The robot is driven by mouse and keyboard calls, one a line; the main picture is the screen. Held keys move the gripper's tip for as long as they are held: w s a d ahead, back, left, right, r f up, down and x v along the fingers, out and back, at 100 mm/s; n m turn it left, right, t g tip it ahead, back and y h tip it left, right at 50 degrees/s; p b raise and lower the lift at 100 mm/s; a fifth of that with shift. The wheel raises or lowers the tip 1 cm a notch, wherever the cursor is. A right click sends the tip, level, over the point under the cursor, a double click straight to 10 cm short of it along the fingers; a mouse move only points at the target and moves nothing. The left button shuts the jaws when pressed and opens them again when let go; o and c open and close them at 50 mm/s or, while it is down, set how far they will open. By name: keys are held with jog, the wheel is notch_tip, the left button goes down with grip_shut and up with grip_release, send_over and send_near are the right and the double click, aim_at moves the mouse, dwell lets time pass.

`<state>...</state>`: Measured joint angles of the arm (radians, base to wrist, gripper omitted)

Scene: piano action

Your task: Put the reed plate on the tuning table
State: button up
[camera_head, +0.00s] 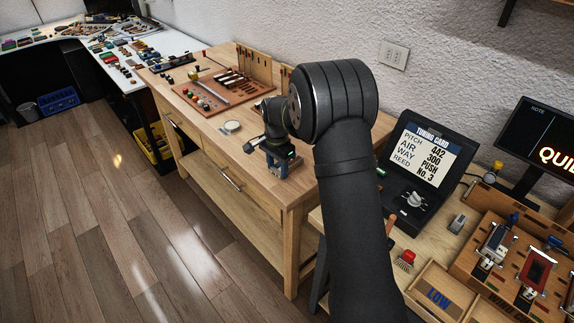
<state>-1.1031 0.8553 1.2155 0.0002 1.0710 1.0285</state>
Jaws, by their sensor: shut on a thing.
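My gripper (276,158) is over the front right part of the wooden workbench (240,190), to the left of my dark arm. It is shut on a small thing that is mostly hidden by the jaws. I cannot make out whether that thing is the reed plate. A lighter wooden table at the right carries a tuning card display (425,152) reading "REED NO. 3" and "PUSH". A wooden block with several metal clamps (497,238) and a red-faced piece (536,270) stands at its right end. No label marks which surface is the tuning table.
A brown tool board (205,100) lies at the back of the workbench, with a small round tin (231,127) in front of it. My arm hides part of the middle.

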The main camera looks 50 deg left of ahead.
jog(key=shift+r, duration=0.15)
notch_tip(320, 180, up, 4)
jog(key=shift+r, duration=0.1)
jog(key=w+d+r, duration=0.2)
jog(key=w+d, duration=0.2)
jog(key=d, duration=0.4)
jog(key=w+d+r+m, duration=0.1)
jog(key=w+d+r, duration=0.25)
jog(key=d, duration=0.45)
jog(key=w+d+r, duration=0.1)
jog(key=w+d, duration=0.3)
jog(key=d, duration=0.4)
jog(key=s+d+f+m, duration=0.1)
jog(key=s+d+m, duration=0.15)
jog(key=d, duration=1.35)
jog(key=s+d+f+m, duration=0.1)
jog(key=s+d+m, duration=0.15)
jog(key=d, duration=1.35)
jog(key=shift+n, duration=0.3)
jog(key=a+f, duration=0.2)
jog(key=a, duration=0.1)
jog(key=w+a+f, duration=0.1)
jog(key=a+f, duration=0.1)
jog(key=a, duration=0.2)
jog(key=w+a+f, duration=0.1)
jog(key=a+f, duration=0.1)
jog(key=a, duration=0.2)
jog(key=shift+w+f, duration=0.15)
jog(key=shift+f, duration=2.2)
